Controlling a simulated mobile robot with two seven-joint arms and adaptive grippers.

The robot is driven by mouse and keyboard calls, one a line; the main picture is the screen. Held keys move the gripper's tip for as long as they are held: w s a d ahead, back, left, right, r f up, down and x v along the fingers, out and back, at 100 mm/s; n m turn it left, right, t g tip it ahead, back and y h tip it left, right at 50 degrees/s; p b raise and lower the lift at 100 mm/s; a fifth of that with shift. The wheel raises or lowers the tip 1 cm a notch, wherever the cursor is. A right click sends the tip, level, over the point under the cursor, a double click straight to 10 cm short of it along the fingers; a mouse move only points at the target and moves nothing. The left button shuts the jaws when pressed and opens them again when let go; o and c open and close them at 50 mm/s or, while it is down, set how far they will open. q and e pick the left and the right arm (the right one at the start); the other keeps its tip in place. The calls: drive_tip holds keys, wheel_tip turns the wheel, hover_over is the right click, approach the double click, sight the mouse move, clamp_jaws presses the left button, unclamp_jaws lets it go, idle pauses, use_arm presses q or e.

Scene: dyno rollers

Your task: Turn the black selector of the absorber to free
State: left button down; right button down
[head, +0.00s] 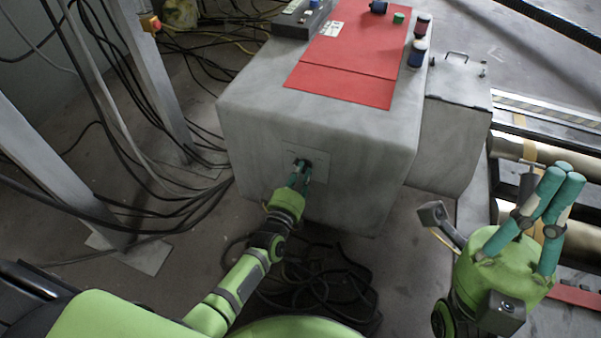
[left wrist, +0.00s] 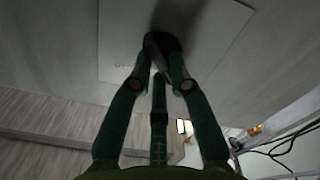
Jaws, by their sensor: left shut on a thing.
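The absorber is a large grey box (head: 350,140) with a lighter square plate (head: 318,150) on its front face. The black selector (head: 303,163) sits on that plate, and it also shows in the left wrist view (left wrist: 160,43). My left gripper (head: 300,175) has its green fingers shut on the selector, and the fingers partly hide it. In the left wrist view the fingertips meet at the black knob against the plate. The selector's exact setting cannot be read. My right gripper (head: 560,180) is raised at the right, away from the box, with its teal fingertips close together and nothing visible between them.
Metal rollers (head: 510,148) lie further right. Black cables (head: 320,275) coil on the floor below, and a grey post (head: 150,75) stands left.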

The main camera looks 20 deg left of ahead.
idle(0.3)
use_arm(q)
drive_tip(key=c, duration=1.1)
unclamp_jaws()
drive_tip(key=shift+c, duration=0.2)
drive_tip(key=s, duration=1.2)
drive_tip(key=shift+a, duration=0.2)
